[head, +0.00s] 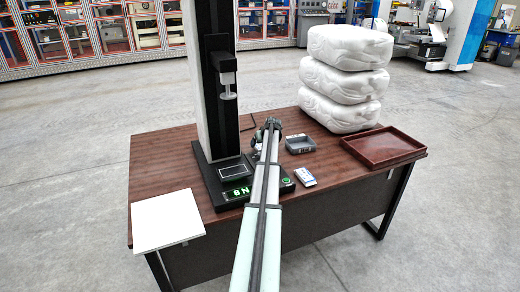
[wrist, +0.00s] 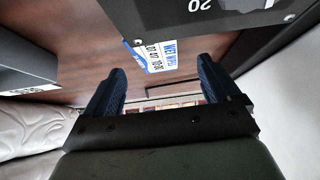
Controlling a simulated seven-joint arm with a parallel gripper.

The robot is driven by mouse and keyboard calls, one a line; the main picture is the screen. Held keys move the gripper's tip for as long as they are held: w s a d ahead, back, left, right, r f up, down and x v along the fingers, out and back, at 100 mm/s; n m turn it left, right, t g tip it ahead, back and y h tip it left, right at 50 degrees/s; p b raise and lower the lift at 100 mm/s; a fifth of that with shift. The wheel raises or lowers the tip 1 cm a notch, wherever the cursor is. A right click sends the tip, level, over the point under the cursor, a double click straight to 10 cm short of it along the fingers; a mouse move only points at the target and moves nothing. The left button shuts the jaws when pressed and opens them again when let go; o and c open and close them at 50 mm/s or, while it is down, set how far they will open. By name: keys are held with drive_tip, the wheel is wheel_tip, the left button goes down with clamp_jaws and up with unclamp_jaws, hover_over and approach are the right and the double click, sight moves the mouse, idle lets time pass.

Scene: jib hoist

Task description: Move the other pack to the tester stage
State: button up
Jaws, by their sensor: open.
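A small white and blue pack (head: 304,177) lies flat on the table, right of the tester (head: 218,90) base. In the wrist view a blue and white printed pack (wrist: 158,55) lies on the brown table, beyond and between my fingertips, apart from them. My gripper (wrist: 160,82) is open with nothing between its fingers; in the head view it (head: 268,124) is small, above the table's back part. The tester's dark base with a "20" marking (wrist: 215,15) fills the wrist view's top right. My arm covers part of the base in the head view, so I cannot make out the stage.
A grey tray (head: 300,149) stands behind the pack, and a dark red tray (head: 385,158) is at the table's right. Stacked white bags (head: 345,82) stand at the back right. A white board (head: 166,222) lies front left.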

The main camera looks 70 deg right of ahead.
sight(260, 145)
drive_tip(key=x, duration=0.3)
drive_tip(key=shift+d+f, duration=0.2)
drive_tip(key=shift+f, duration=0.05)
drive_tip(key=c, duration=1.2)
drive_tip(key=shift+c, duration=0.2)
drive_tip(key=shift+r, duration=0.15)
